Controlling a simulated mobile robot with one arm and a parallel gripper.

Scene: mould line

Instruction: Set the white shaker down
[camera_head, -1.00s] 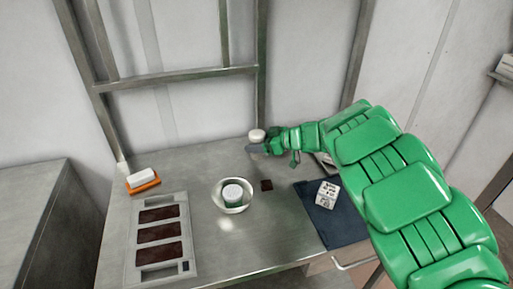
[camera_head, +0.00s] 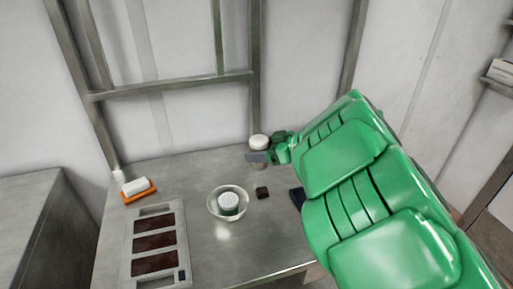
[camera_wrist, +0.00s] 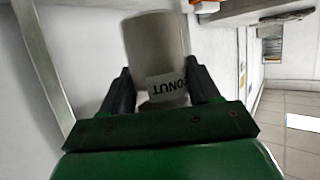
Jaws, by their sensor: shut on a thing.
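The white shaker (camera_head: 259,141) is upright near the back of the steel table, its pale round top showing above my gripper (camera_head: 260,157). In the wrist view the shaker (camera_wrist: 157,50) stands between both fingers of my gripper (camera_wrist: 163,92), which is shut on it. A label ending in "ONUT" shows on its side. A little of its lower body shows under the fingers in the head view. Whether its base touches the table is not clear.
A bowl (camera_head: 213,205) holding a white-topped green container (camera_head: 229,202) stands mid-table, with a small brown square (camera_head: 262,193) beside it. A mould with dark slabs (camera_head: 127,262) and an orange-and-white block (camera_head: 138,188) lie left. My arm hides most of a dark cloth (camera_head: 297,198).

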